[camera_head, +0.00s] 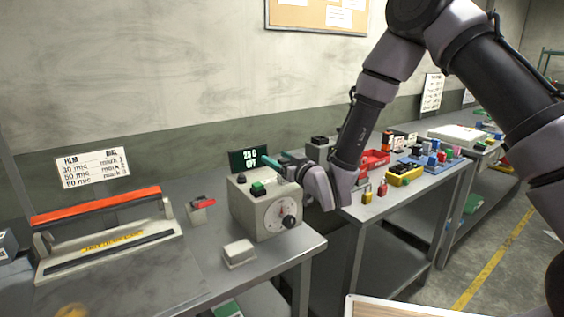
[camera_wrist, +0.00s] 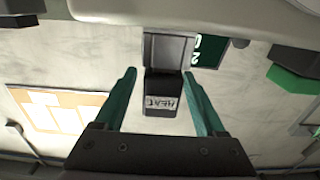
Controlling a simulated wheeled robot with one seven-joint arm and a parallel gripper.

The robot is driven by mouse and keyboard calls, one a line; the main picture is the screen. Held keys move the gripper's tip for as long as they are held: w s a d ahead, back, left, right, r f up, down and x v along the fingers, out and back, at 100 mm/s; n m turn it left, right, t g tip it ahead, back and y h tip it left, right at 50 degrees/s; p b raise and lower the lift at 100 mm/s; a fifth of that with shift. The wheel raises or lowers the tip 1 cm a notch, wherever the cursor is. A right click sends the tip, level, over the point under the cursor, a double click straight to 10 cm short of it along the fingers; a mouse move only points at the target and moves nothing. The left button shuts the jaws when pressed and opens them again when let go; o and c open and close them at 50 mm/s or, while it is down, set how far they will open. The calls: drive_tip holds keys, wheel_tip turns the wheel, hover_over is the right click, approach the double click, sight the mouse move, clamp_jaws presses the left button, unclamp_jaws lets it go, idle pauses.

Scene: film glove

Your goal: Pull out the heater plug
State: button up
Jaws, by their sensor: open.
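The heater plug (camera_wrist: 158,84) is a black block with a white label reading HEAT, upside down in the wrist view. It meets a grey socket piece (camera_wrist: 167,47) and looks seated in it. My gripper (camera_wrist: 160,76) is open, with one teal finger on each side of the plug and visible gaps between. In the head view my gripper (camera_head: 272,162) reaches in from the right, above a beige control box (camera_head: 256,215) with a dial and a green button. The plug cannot be made out there, likely hidden by my gripper.
A dark display (camera_head: 249,159) reading 23 C OFF stands behind the box. A sealer with an orange bar (camera_head: 97,205) and a small red-switched block (camera_head: 200,207) are to the left. A pale block (camera_head: 240,252) lies in front.

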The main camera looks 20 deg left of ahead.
clamp_jaws()
drive_tip(key=shift+r, duration=0.55)
idle(0.5)
drive_tip(key=shift+r, duration=2)
drive_tip(key=shift+r, duration=1.5)
